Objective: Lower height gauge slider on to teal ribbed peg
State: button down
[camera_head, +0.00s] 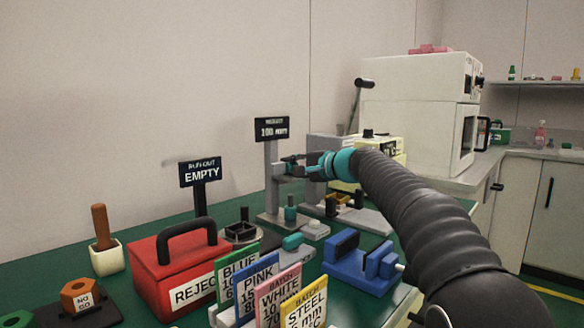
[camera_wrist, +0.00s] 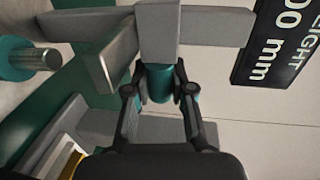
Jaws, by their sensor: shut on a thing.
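The height gauge (camera_head: 271,190) is a grey column on a flat base, with a black display (camera_head: 271,129) on top that reads 100 mm. Its grey slider (camera_wrist: 160,30) sits high on the column. My gripper (camera_wrist: 159,90) is shut on the teal grip (camera_wrist: 158,84) at the slider's front. In the head view my gripper (camera_head: 293,168) reaches the slider from the right. The teal ribbed peg (camera_head: 291,213) stands upright on the base below the slider, with a gap between them. In the wrist view the peg (camera_wrist: 20,62) shows at the left, its grey top toward the slider.
A red box (camera_head: 178,265), a blue fixture (camera_head: 355,265) and several batch cards (camera_head: 270,300) stand in front. A teal piece (camera_head: 292,241) lies before the gauge. A sign reading EMPTY (camera_head: 200,173) stands to its left.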

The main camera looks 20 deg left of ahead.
aim_at(291, 180)
notch_tip(291, 180, down, 4)
jog(key=b, duration=0.2)
jog(key=shift+r+b, duration=0.2)
jog(key=shift+b, duration=0.2)
jog(key=c, duration=1)
grip_release()
jog(key=shift+o, duration=0.2)
jog(key=shift+r, duration=0.1)
jog(key=v, duration=1.2)
